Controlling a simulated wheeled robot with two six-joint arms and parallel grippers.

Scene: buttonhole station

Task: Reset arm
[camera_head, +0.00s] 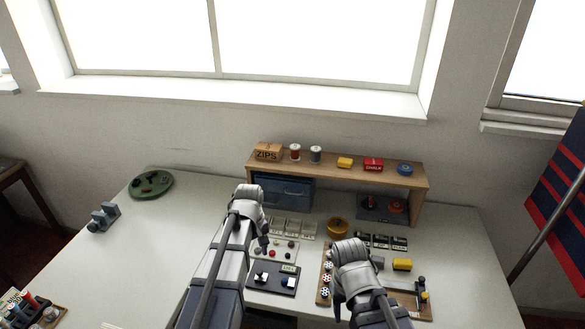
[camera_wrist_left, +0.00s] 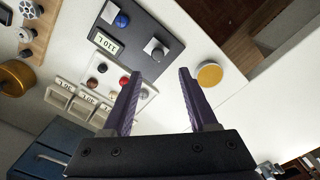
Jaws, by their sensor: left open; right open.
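My left gripper (camera_head: 264,245) hangs over the middle of the white table, left of centre, near the button board. In the left wrist view its two dark purple fingers (camera_wrist_left: 160,78) are apart with nothing between them. My right arm (camera_head: 358,270) reaches in from the bottom right over the table's right half. My right gripper (camera_head: 338,308) is small and partly hidden by its own arm; I see nothing held in it.
A dark panel with knobs (camera_head: 274,279) and a white button board (camera_head: 284,251) lie below my left gripper. A wooden shelf (camera_head: 340,174) stands behind. A green round tray (camera_head: 151,184) and grey block (camera_head: 103,217) sit left; the table's left middle is clear.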

